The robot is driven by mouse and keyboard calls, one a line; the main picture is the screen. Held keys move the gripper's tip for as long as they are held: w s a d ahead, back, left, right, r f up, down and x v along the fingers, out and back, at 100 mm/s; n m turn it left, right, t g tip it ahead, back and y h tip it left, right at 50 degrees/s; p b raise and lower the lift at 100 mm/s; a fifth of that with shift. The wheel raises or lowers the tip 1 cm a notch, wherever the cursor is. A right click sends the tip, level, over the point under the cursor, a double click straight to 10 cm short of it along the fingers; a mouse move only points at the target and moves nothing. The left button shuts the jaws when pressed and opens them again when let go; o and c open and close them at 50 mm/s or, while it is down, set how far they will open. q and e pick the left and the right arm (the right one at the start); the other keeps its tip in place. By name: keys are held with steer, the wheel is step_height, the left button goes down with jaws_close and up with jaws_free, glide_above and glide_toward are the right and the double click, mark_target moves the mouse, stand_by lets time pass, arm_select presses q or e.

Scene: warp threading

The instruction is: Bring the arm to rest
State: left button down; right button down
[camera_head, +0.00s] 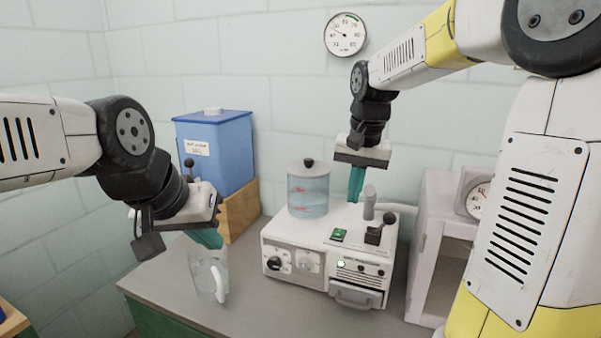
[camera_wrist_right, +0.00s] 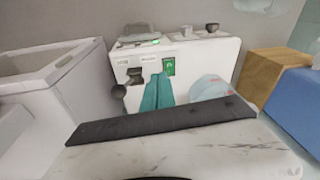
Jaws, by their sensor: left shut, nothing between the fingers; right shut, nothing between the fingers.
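My left gripper (camera_head: 207,238) has teal fingers and hangs over the clear jug (camera_head: 207,275) at the left of the bench; the fingertips overlap the jug's rim in the picture, and I cannot tell whether they touch. My right gripper (camera_head: 355,190) points down with its teal fingers together, above the back of the white machine (camera_head: 290,248). In the right wrist view its shut fingers (camera_wrist_right: 158,92) appear in front of the machine's panel, with nothing held between them.
A clear tank (camera_head: 308,195) with red marks stands on the machine, left of a black lever (camera_head: 380,230). A blue container (camera_head: 225,150) sits on a wooden block (camera_head: 240,210) behind. A white open cabinet (camera_head: 440,250) stands right. A round gauge (camera_head: 345,34) hangs on the wall.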

steer(key=s+d+n+t+y, duration=0.1)
steer(key=s+n+t, duration=0.2)
steer(key=s, duration=1.4)
steer(key=shift+s+n+t, duration=0.3)
steer(key=shift+s+t, duration=0.05)
steer(key=shift+t, duration=0.35)
